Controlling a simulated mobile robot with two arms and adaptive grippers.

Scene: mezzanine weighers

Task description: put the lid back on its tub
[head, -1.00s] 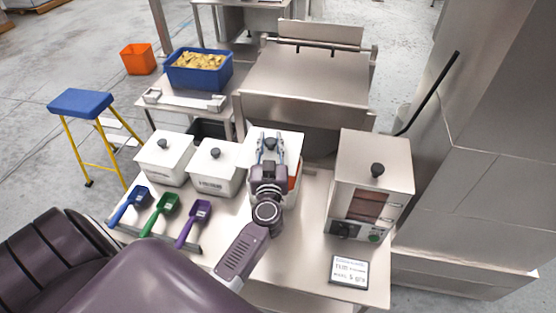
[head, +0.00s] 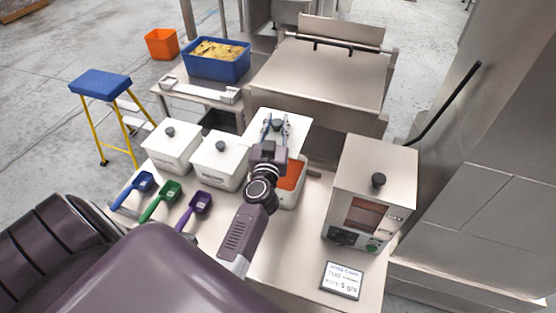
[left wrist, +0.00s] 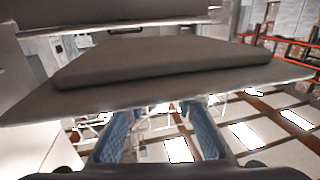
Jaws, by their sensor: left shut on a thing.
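My left gripper (head: 275,125) is shut on the dark knob of a white lid (head: 297,124) and holds it up. In the left wrist view, the gripper (left wrist: 158,112) shows its blue finger pads, and the lid (left wrist: 150,65) looks grey and spans the picture beyond them. The open white tub (head: 291,201) with orange-red contents stands on the steel table below. The lid is above and toward the far side of the tub, and orange-red contents show on the near right. The arm and lid hide the rest of the rim. My right gripper is not in view.
Two lidded white tubs (head: 170,154) (head: 217,172) stand to the left. Blue, green and purple scoops (head: 197,205) lie before them. A steel weigher (head: 371,177) and a small sign (head: 342,281) are on the right. A large steel hopper (head: 320,75) stands behind.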

